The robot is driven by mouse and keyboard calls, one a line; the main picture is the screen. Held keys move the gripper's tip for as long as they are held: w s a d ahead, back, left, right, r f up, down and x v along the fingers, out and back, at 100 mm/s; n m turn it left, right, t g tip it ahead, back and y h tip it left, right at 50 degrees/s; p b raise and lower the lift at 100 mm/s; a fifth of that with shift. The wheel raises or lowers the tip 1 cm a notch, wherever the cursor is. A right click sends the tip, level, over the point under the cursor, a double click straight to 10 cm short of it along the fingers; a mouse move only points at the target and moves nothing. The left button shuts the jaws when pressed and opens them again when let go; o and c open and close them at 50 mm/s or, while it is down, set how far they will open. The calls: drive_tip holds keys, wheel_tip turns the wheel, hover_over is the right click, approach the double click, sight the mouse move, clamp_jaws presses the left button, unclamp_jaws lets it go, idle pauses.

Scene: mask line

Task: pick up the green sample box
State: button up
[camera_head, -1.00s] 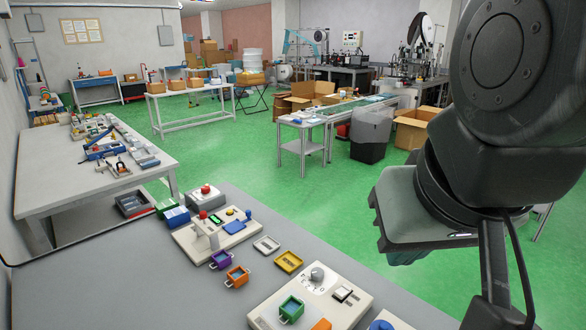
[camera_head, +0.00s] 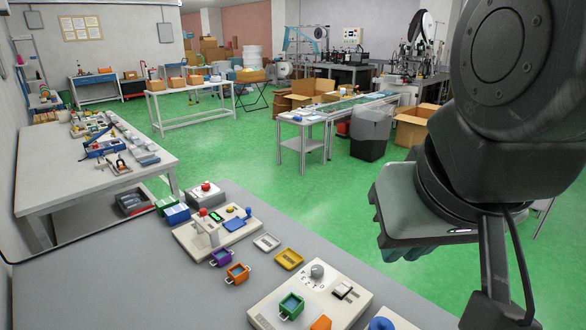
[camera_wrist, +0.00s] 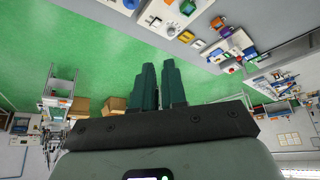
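The green sample box (camera_head: 290,306) is a small open box with side handles. It sits on the near-left part of a cream panel (camera_head: 267,314) on the grey table. It also shows at the top edge of the wrist view (camera_wrist: 187,7). My gripper (camera_head: 400,252) is at the right, out over the green floor and apart from the box. In the wrist view its two dark teal fingers (camera_wrist: 160,66) stand close together with a narrow gap and nothing between them.
On the cream panel are a knob (camera_head: 317,270), a switch (camera_head: 342,291) and an orange piece (camera_head: 321,323). Orange (camera_head: 237,273) and purple (camera_head: 221,257) boxes and a yellow tray (camera_head: 289,259) lie behind it. Another panel (camera_head: 190,238) stands farther back. The table's left part is clear.

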drive_tip(key=o, duration=1.2)
drive_tip(key=shift+c, duration=0.2)
drive_tip(key=m+g, duration=0.6)
drive_tip(key=m, duration=0.2)
hover_over(291, 302)
wheel_tip(291, 302, down, 34)
drive_tip(key=shift+r, duration=0.1)
drive_tip(key=shift+f, duration=2.95)
